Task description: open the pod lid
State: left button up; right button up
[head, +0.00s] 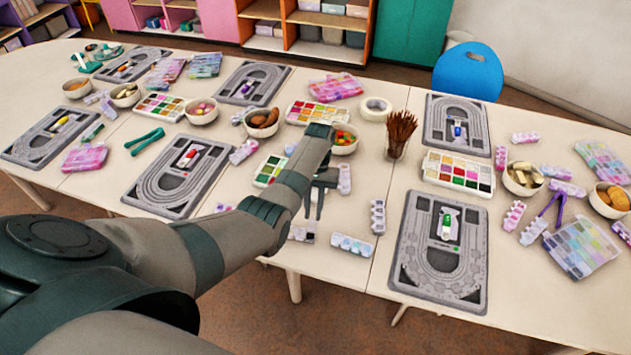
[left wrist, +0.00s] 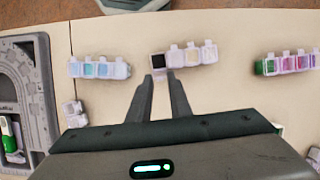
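Several small pod strips with clear lids lie on the table. One pod strip (left wrist: 188,54) lies just beyond my left fingertips in the left wrist view. Its end compartment looks dark; the others look pale, and I cannot tell whether that end lid is up or down. In the head view this strip (head: 301,235) is near the table's front edge, partly behind my gripper. My left gripper (head: 314,206) points down above the table; it also shows in the left wrist view (left wrist: 161,78), fingers apart with nothing between them. My right gripper is not in view.
A bluish pod strip (head: 352,246) lies to the right in the head view. A grey bead board (head: 473,290) is farther right, another (head: 150,197) to the left. A bowl (head: 343,147) and a cup of brown sticks (head: 395,152) stand behind.

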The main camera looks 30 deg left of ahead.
pick_arm(q)
jog(key=p+v, duration=0.3)
jog(key=v, duration=1.3)
jog(key=shift+r, duration=0.3)
